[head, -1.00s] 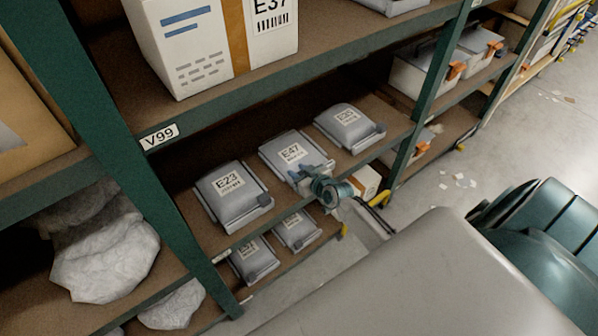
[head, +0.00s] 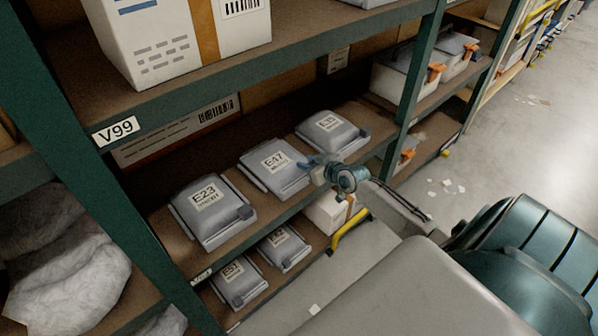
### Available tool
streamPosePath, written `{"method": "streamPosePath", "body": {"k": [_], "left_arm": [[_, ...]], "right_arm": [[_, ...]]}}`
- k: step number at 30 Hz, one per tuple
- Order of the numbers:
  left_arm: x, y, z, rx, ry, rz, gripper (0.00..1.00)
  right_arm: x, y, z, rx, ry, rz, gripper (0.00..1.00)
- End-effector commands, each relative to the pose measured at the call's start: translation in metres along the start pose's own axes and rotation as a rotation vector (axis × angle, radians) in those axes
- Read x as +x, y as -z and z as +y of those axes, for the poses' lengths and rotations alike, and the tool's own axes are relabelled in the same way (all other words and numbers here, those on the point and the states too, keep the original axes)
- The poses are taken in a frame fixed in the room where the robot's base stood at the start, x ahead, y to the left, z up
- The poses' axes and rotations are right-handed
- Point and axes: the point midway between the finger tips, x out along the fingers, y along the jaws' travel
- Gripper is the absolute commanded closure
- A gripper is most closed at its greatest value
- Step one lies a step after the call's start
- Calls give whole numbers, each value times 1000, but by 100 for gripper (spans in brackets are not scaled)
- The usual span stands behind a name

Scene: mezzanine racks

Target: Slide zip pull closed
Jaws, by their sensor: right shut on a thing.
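Several grey zip pouches lie in a row on the middle shelf: E23 (head: 211,212), E47 (head: 273,164) and one with a harder-to-read label (head: 326,133) at the right. My right gripper (head: 318,166) is at the right end of the E47 pouch. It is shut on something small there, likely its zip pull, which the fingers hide. The E23 pouch has a small dark pull (head: 245,212) at its front right corner. My left gripper is not in view.
A green rack post (head: 418,80) stands right of the pouches. A white box (head: 327,213) and more grey pouches (head: 283,248) are below. A large white carton (head: 170,40) is on the upper shelf. The aisle floor (head: 500,130) at right has paper scraps.

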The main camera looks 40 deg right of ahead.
Motion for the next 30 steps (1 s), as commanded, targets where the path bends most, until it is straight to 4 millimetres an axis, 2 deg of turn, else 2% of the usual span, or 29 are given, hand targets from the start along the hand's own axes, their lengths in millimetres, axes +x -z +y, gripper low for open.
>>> {"method": "streamPosePath", "body": {"k": [11,12,15,25,30], "left_arm": [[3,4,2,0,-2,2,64],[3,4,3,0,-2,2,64],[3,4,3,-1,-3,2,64],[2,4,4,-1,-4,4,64],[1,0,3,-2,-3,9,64]], "right_arm": [[0,0,5,1,0,-2,100],[0,0,5,1,0,-2,68],[0,0,5,1,0,-2,48],[-2,0,5,0,0,-2,47],[-20,0,6,-3,-1,-4,47]]}}
